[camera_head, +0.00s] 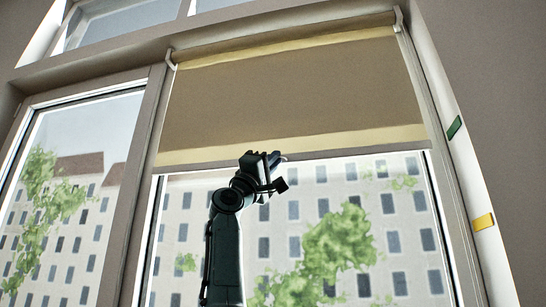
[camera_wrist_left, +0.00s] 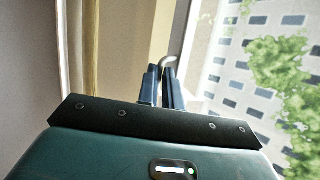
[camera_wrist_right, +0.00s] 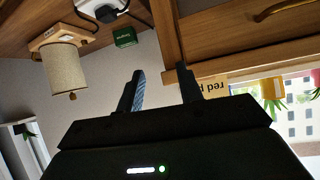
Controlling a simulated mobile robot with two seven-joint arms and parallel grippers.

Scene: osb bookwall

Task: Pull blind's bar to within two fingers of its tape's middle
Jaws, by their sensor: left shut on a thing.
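The roller blind (camera_head: 290,95) hangs partly down over the right window, a brown sheet with pale yellow bands at top and bottom. Its bar (camera_head: 350,152) runs along the lower edge. A green tape (camera_head: 454,127) and a yellow tape (camera_head: 484,221) are on the white reveal to the right; the bar is a little below the green one and well above the yellow one. My left gripper (camera_head: 263,158) is at the bar's middle, shut on a pale curved pull (camera_wrist_left: 168,61) seen at its fingertips in the left wrist view. My right gripper (camera_wrist_right: 161,78) is open and empty, away from the blind.
A fixed window pane (camera_head: 75,190) is at the left, with a mullion beside the blind. The right wrist view shows wooden furniture (camera_wrist_right: 225,40), a beige cylinder (camera_wrist_right: 65,70), a green box (camera_wrist_right: 124,37) and a lettered card (camera_wrist_right: 214,88) near the right gripper.

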